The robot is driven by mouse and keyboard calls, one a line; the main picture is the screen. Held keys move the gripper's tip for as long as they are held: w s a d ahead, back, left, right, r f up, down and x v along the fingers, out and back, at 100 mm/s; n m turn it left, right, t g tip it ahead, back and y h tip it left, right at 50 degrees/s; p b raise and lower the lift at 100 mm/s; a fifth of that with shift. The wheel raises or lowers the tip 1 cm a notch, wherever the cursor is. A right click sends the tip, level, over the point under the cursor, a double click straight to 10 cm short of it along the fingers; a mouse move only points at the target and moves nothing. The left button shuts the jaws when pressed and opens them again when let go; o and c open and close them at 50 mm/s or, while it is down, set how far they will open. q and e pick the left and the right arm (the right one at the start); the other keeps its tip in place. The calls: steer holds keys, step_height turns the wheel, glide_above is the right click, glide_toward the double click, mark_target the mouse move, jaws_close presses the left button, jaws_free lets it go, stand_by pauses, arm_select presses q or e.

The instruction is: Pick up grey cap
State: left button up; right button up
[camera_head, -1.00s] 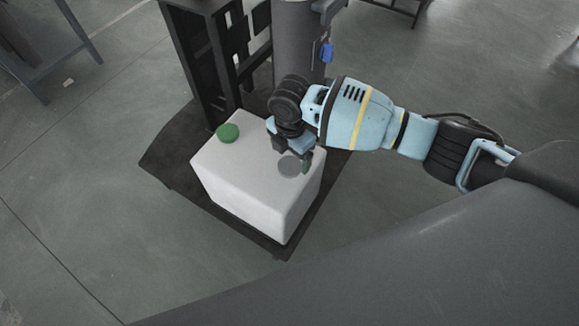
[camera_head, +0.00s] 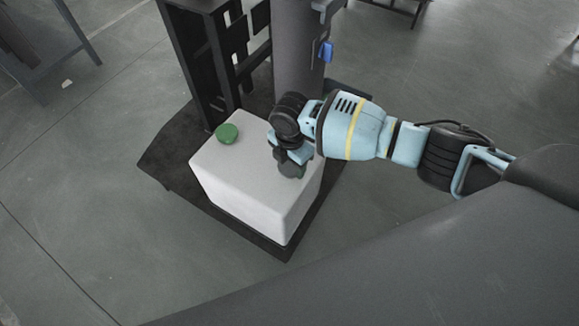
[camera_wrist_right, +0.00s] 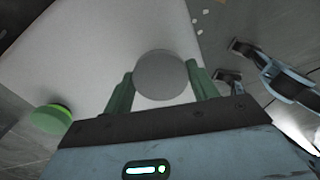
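The grey cap (camera_wrist_right: 160,75) is a flat round disc on top of the white block (camera_head: 245,187). My right gripper (camera_wrist_right: 161,72) is low over the block, with one finger on each side of the cap. The fingers look open, and the gaps to the cap's rim are very small. In the head view my right gripper (camera_head: 291,172) hides the cap. A blue and dark part at the right of the wrist view looks like my left gripper (camera_wrist_right: 234,62). Its finger state is unclear, and the head view does not show it.
A green cap (camera_head: 227,133) lies on the block's far left corner; it also shows in the wrist view (camera_wrist_right: 52,118). The block stands on a dark platform (camera_head: 170,165) before a black frame and a grey column (camera_head: 298,50). Open floor lies to the left.

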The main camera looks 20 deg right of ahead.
mark_target(291, 165)
steer(key=shift+c, duration=1.4)
steer(key=shift+r, duration=0.15)
